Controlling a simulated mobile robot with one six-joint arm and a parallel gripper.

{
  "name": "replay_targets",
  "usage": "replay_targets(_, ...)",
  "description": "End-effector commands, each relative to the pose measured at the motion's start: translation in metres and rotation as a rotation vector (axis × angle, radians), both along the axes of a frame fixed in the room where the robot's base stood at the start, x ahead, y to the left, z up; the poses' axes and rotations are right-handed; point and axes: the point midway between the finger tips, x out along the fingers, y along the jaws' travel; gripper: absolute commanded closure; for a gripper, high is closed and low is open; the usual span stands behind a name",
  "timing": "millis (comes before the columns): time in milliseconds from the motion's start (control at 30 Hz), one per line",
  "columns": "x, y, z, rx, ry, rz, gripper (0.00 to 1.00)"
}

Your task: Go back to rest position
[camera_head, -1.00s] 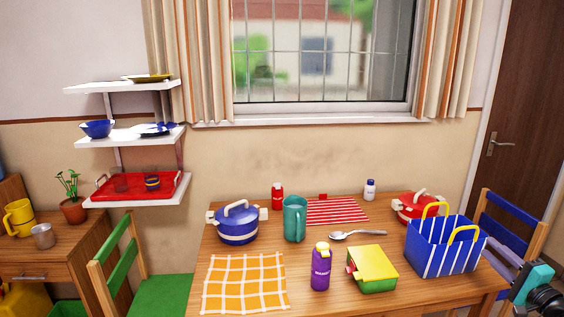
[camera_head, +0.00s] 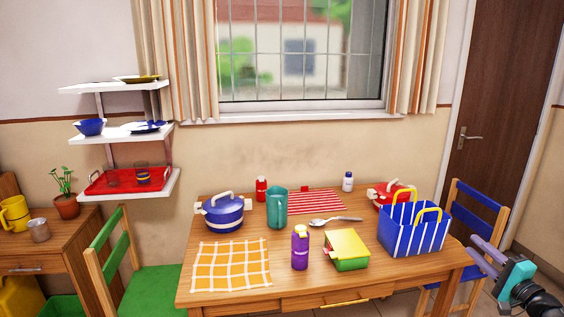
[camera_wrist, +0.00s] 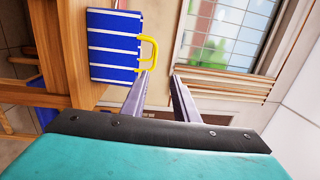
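My gripper (camera_head: 476,252) is at the lower right of the head view, beside the table's right end and near the blue chair. In the wrist view its two grey-lilac fingers (camera_wrist: 160,78) stand apart with nothing between them, so it is open and empty. The blue-and-white striped bag (camera_head: 414,232) with yellow handles stands on the table's right side, apart from the gripper. The bag also shows at the upper left of the wrist view (camera_wrist: 115,45).
The wooden table (camera_head: 375,270) holds a blue pot (camera_head: 223,214), a teal pitcher (camera_head: 277,208), a purple bottle (camera_head: 300,248) and a yellow-lidded box (camera_head: 346,250). A blue chair (camera_head: 474,203) stands at its right, a green chair (camera_head: 158,285) at its left. Floor shows at the right.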

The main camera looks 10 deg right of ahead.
Motion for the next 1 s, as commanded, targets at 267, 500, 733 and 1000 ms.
replay_targets(267, 0.008, 0.008, -0.016, 0.004, 0.031, 0.017, 0.73)
replay_targets(500, 0.024, 0.025, -0.042, 0.006, 0.086, 0.054, 0.73)
replay_targets(733, 0.048, 0.059, -0.083, 0.008, 0.171, 0.121, 0.73)
replay_targets(1000, 0.085, 0.138, -0.169, -0.004, 0.353, 0.269, 0.73)
